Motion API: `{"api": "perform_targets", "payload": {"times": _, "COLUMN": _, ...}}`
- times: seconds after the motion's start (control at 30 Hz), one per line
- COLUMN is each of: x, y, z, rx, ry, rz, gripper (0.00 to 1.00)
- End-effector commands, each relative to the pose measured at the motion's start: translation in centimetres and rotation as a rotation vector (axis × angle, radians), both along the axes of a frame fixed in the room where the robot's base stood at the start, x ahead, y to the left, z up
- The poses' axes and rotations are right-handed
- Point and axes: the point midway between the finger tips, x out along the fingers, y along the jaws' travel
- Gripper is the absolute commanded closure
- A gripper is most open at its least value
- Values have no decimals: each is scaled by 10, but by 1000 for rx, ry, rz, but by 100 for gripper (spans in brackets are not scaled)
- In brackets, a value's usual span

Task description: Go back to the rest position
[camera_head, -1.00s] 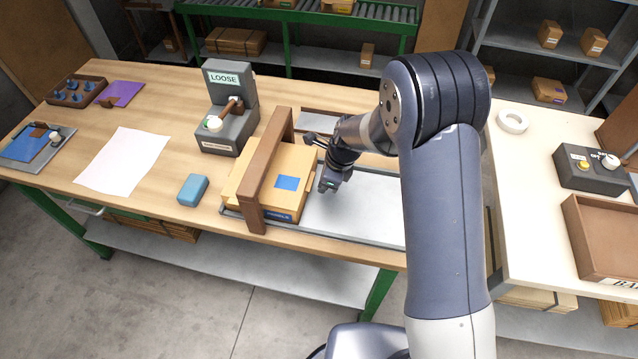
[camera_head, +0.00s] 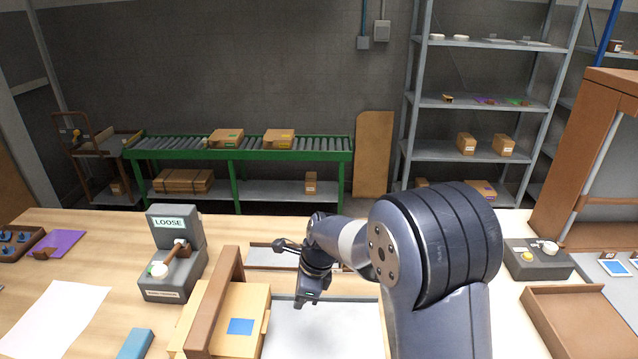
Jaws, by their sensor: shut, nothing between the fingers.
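My gripper (camera_head: 308,298) hangs from my arm, pointing down above the grey plate (camera_head: 325,335) on the wooden table. It is shut and holds nothing. It is just right of the wooden box (camera_head: 255,305) with a blue square on top, and apart from it. A brown bar (camera_head: 215,310) crosses over the box. My arm rises at the right of the middle and hides part of the table behind it.
A grey device marked LOOSE (camera_head: 175,245) stands left of the box. A blue block (camera_head: 135,344) and a white sheet (camera_head: 55,318) lie at left. A control box (camera_head: 538,262) and a brown tray (camera_head: 580,325) are at right. A green conveyor (camera_head: 240,150) stands behind.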

Motion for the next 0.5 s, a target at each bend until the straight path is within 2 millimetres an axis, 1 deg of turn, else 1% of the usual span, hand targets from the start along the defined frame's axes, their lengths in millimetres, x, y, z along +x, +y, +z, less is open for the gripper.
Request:
{"api": "perform_targets", "payload": {"times": 0.17, "x": 0, "y": 1, "z": -3, "rx": 0, "ry": 1, "rz": 0, "gripper": 100}}
{"api": "perform_targets", "payload": {"times": 0.27, "x": -1, "y": 3, "z": -11, "rx": -1, "ry": 4, "rz": 1, "gripper": 100}}
{"api": "perform_targets", "payload": {"times": 0.37, "x": -1, "y": 8, "z": -25, "rx": -2, "ry": 6, "rz": 2, "gripper": 100}}
{"api": "perform_targets", "payload": {"times": 0.5, "x": -1, "y": 15, "z": -49, "rx": -2, "ry": 6, "rz": 1, "gripper": 100}}
